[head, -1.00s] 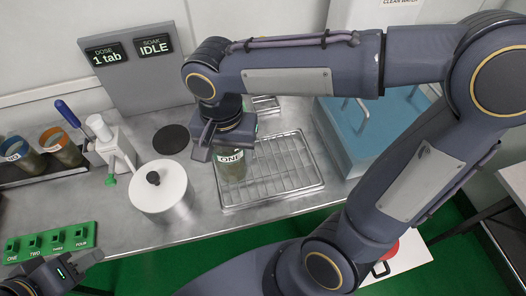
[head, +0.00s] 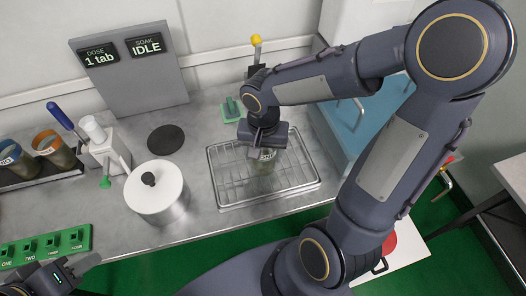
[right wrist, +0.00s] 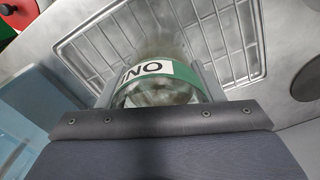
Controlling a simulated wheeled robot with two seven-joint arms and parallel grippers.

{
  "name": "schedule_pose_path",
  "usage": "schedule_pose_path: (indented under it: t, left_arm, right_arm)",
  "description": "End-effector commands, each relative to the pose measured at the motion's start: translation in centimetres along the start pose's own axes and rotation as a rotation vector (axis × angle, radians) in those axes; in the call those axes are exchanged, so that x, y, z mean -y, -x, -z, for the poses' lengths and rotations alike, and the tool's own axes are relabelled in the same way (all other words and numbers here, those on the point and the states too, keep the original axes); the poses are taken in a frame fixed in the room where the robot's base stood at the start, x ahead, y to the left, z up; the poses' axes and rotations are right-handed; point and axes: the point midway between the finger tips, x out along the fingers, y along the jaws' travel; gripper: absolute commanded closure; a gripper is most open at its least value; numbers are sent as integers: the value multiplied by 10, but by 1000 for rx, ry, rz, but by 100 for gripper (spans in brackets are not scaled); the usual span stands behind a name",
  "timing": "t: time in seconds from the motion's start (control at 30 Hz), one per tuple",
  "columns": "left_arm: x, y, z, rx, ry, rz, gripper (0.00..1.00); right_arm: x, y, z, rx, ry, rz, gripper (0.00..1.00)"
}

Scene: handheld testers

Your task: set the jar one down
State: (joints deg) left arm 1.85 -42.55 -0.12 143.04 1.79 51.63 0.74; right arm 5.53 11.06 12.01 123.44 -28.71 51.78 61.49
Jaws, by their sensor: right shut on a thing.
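Jar one is a clear glass jar (right wrist: 158,92) with a green band and a white label reading ONE. In the right wrist view it sits between the fingers of my right gripper (right wrist: 155,100), which is shut on it. In the head view the jar (head: 265,160) hangs below my right gripper (head: 264,150), over the wire rack tray (head: 232,190). I cannot tell whether its base touches the rack. My left gripper (head: 66,276) is at the lower left corner, beside the green numbered block; its fingers are partly cut off.
A white lidded pot (head: 157,190) stands left of the rack. A dark round pad (head: 166,139) lies behind it. A blue box (head: 345,135) stands right of the rack. A green numbered block (head: 45,247) lies front left.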

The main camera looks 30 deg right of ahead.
Motion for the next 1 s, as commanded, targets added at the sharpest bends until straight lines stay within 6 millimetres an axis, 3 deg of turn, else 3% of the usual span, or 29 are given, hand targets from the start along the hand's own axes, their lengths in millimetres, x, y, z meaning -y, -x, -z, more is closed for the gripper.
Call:
schedule_pose_path:
  t: [0.33, 0.37, 0.53, 0.83, 1.0]
  left_arm:
    - [2, -4, -2, 0, 0, 0, 64]
    - [2, -4, -2, 0, 0, 0, 64]
    - [1, -2, -1, 0, 0, 0, 64]
    - [0, 0, 0, 0, 0, 0, 64]
    - [-2, 4, 2, 0, 0, 0, 64]
  right_arm:
    - [0, -4, 0, -1, 0, 1, 68]
    - [0, -4, 0, -1, -1, 1, 38]
    - [0, -2, 0, -1, -1, 1, 18]
    - [0, 0, 0, -1, -1, 1, 18]
    - [1, 20, 1, -6, -1, 4, 18]
